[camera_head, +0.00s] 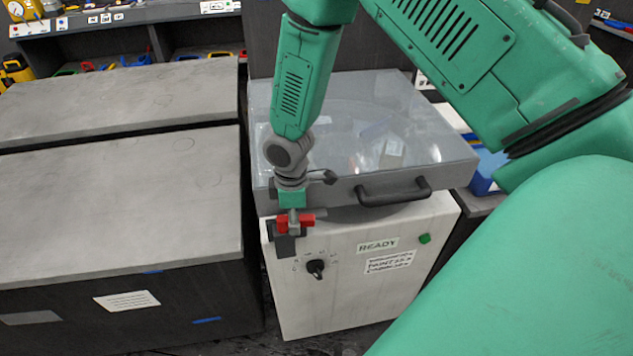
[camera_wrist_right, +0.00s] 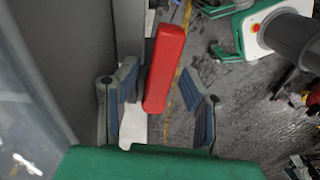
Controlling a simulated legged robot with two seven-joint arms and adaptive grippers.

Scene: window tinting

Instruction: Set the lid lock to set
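A pale machine (camera_head: 395,305) with a closed clear lid (camera_head: 440,135) stands in the middle of the head view. The lid lock's red handle (camera_head: 306,219) is at the lid's front left corner, above a dark block (camera_head: 285,247). My right gripper (camera_head: 292,224) comes down over the red handle and partly hides it. In the right wrist view, the red handle (camera_wrist_right: 165,65) stands between the open fingers of my right gripper (camera_wrist_right: 160,88). The left finger is close to it; a gap shows at the right finger. Contact is unclear. My left gripper is not in view.
The lid has a dark bar handle (camera_head: 393,192). The machine's front carries a black knob (camera_head: 316,268), a READY label (camera_head: 378,246) and a green button (camera_head: 425,239). A grey-topped cabinet (camera_head: 120,200) stands close on the left. A blue bin (camera_head: 487,170) is behind right.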

